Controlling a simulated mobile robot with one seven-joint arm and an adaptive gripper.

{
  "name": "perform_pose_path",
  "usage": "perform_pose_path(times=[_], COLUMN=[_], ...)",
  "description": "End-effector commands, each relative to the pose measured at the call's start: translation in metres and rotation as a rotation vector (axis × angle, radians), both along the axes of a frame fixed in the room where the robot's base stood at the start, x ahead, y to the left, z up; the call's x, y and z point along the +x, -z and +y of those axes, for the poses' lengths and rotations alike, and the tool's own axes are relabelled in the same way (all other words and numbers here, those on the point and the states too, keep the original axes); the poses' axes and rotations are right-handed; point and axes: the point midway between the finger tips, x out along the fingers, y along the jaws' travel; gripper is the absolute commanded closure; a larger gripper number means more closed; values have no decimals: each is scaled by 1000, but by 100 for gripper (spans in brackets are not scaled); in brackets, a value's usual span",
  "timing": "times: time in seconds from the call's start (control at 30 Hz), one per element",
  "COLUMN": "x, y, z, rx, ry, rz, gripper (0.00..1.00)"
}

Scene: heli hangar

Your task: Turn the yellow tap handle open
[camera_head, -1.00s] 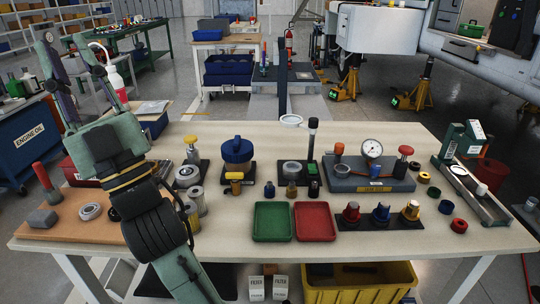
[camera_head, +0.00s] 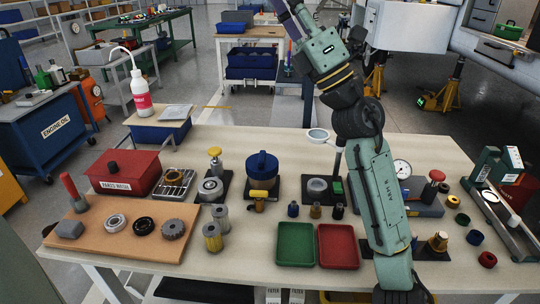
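A yellow tap handle (camera_head: 259,194) sits low on the front of a dark blue, round-lidded vessel (camera_head: 262,168) on a black base, left of the table's middle. Its handle looks crosswise, but the fine detail is small. My arm rises from the bottom right of the table, passes over its right half and leans up to the left. My gripper (camera_head: 291,18) is at the top edge, well above and beyond the tap, partly cut off. Only part of its fingers shows, so its opening is unclear. It is not touching the tap.
Close to the tap stand a yellow-knobbed device (camera_head: 214,160) on the left and small bottles (camera_head: 315,211) on the right. Green (camera_head: 296,244) and red (camera_head: 338,246) trays lie in front. A magnifier (camera_head: 318,136) stands behind. My arm partly hides the gauge block (camera_head: 425,205).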

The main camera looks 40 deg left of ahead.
Motion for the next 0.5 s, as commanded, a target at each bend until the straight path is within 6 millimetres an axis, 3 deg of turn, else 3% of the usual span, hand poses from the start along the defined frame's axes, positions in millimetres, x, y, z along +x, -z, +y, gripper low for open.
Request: perform_pose_path(times=[0.03, 0.1, 0.17, 0.23, 0.3, 0.37, 0.4, 0.5], x=[-25, -52, -69, -75, -68, -53, -41, -11], y=[11, 43, 82, 136, 193, 237, 262, 306], z=[34, 75, 104, 125, 130, 122, 111, 77], rx=[-114, -281, -436, -627, -828, -998, -1107, -1342], ry=[3, -1, -13, -35, -75, -118, -150, -233], rz=[-160, -380, -573, -787, -984, -1129, -1210, -1358], gripper=[78, 78, 78, 78, 78, 78, 78, 78])
